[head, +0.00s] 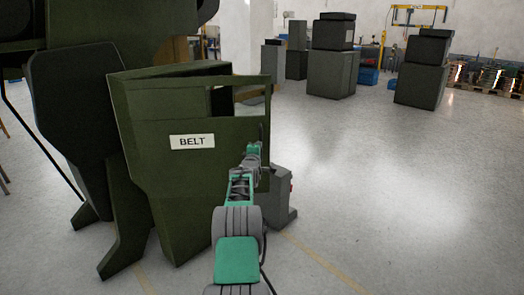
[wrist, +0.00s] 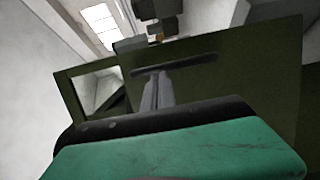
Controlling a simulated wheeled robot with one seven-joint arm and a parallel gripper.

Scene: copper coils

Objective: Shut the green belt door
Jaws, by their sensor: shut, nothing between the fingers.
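The green belt door (head: 185,180) carries a white BELT label (head: 192,142) and stands swung out from the dark green machine (head: 115,45). A window opening cuts through its upper right part. In the wrist view the door (wrist: 235,75) fills much of the picture, with a dark slot or handle bar (wrist: 175,65) across it. My gripper (head: 258,128) is at the door's right part, in front of its face. Its fingers (wrist: 157,85) are shut, empty and point at the door just below the dark bar. I cannot tell whether they touch it.
A grey box-like unit (head: 281,195) stands on the floor just right of the door. Grey cabinets (head: 332,72) and another stack (head: 421,85) stand farther back. The pale floor (head: 390,190) to the right is clear. A dark grey panel (head: 72,110) is at the left.

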